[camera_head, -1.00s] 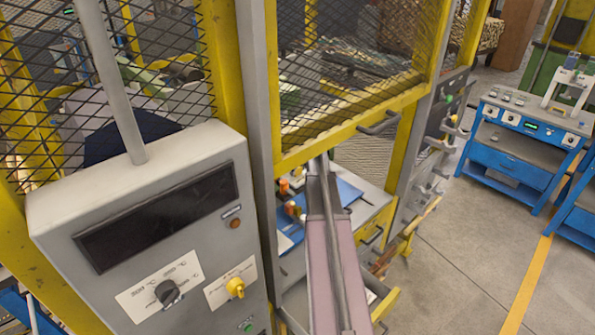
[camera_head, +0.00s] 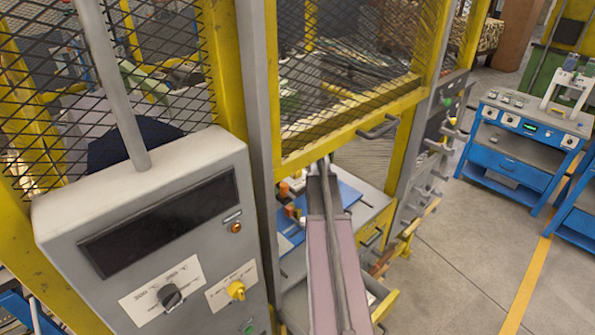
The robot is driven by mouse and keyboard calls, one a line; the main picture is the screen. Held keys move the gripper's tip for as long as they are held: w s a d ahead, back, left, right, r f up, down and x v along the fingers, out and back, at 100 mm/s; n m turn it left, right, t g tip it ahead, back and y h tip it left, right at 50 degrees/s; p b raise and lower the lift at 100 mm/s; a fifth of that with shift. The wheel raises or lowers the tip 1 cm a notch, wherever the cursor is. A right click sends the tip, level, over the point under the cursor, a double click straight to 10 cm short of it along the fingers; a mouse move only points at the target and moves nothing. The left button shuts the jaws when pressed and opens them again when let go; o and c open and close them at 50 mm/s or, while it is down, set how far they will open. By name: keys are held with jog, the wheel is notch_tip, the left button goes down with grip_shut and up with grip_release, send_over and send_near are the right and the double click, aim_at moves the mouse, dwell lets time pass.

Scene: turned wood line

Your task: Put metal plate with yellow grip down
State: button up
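I cannot make out a metal plate with a yellow grip for certain. My pinkish-grey arm link reaches from the bottom middle into the opening under the yellow-framed mesh guard. It hides part of the work surface, and my gripper does not show. A blue flat surface (camera_head: 347,193) shows on both sides of the arm. Small orange pieces (camera_head: 284,189) stand just left of the arm, one behind the other. What they belong to is too small and too covered to tell.
A grey control box (camera_head: 150,230) with a dark display and knobs stands at the left front. The yellow mesh guard (camera_head: 350,133) hangs above the opening. Blue workbenches (camera_head: 510,155) stand at the right. Open floor (camera_head: 460,260) lies between, with a yellow line.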

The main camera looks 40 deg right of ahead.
aim_at(302, 180)
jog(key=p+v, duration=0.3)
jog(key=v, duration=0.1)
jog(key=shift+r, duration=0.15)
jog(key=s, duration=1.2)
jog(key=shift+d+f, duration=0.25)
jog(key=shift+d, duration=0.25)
